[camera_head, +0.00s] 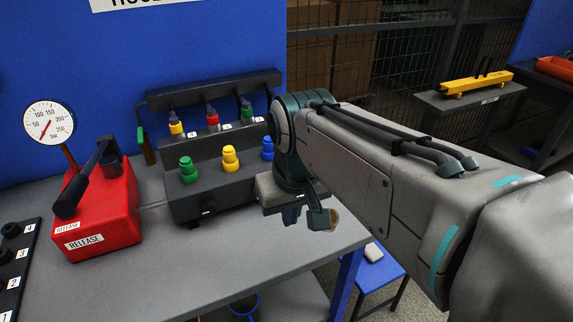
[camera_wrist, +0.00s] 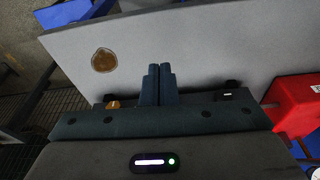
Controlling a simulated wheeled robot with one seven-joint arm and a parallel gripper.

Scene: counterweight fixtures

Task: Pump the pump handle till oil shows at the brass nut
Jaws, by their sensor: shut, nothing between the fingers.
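The red pump (camera_head: 100,212) stands on the grey bench at the left, with RELEASE labels on it. Its black pump handle (camera_head: 82,180) slants up to the right from a low grip end. The red box also shows at the right edge of the wrist view (camera_wrist: 298,104). My gripper (camera_head: 308,216) is well to the right of the pump, over the bench's right end, pointing down. In the wrist view its two fingers (camera_wrist: 160,84) are together and empty. I cannot make out the brass nut or any oil at it for certain.
A round gauge (camera_head: 49,122) stands behind the pump. A dark block with coloured couplings (camera_head: 229,158) sits between pump and gripper. A brown round patch (camera_wrist: 103,60) shows on the grey surface. The front of the bench (camera_head: 190,270) is clear.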

